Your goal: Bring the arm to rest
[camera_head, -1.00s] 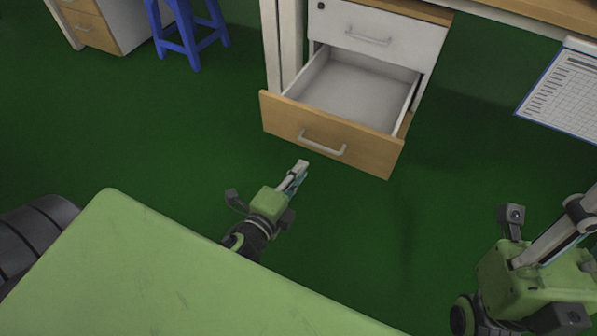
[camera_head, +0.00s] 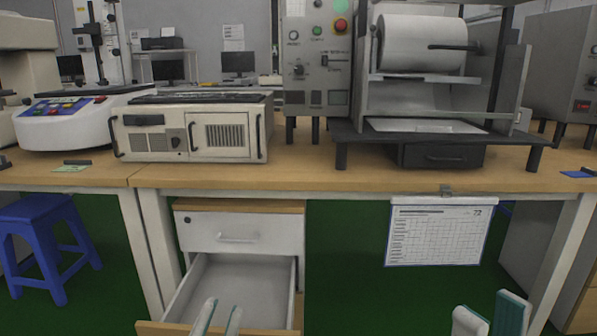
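My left gripper (camera_head: 219,316) shows at the bottom edge, in front of the open drawer (camera_head: 238,280). Its two pale fingertips stand apart with a narrow gap and nothing between them. My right gripper (camera_head: 490,318) shows at the bottom right, over the green floor below the hanging chart. Its two fingertips with teal pads are apart and empty. The arms behind both grippers are out of the picture.
The drawer stands pulled out of the white cabinet (camera_head: 238,230) under the workbench (camera_head: 345,180). A blue stool (camera_head: 42,232) stands at the left. A chart (camera_head: 437,235) hangs from the bench edge. Instruments, including a beige box (camera_head: 192,132), fill the bench top. Green floor shows below.

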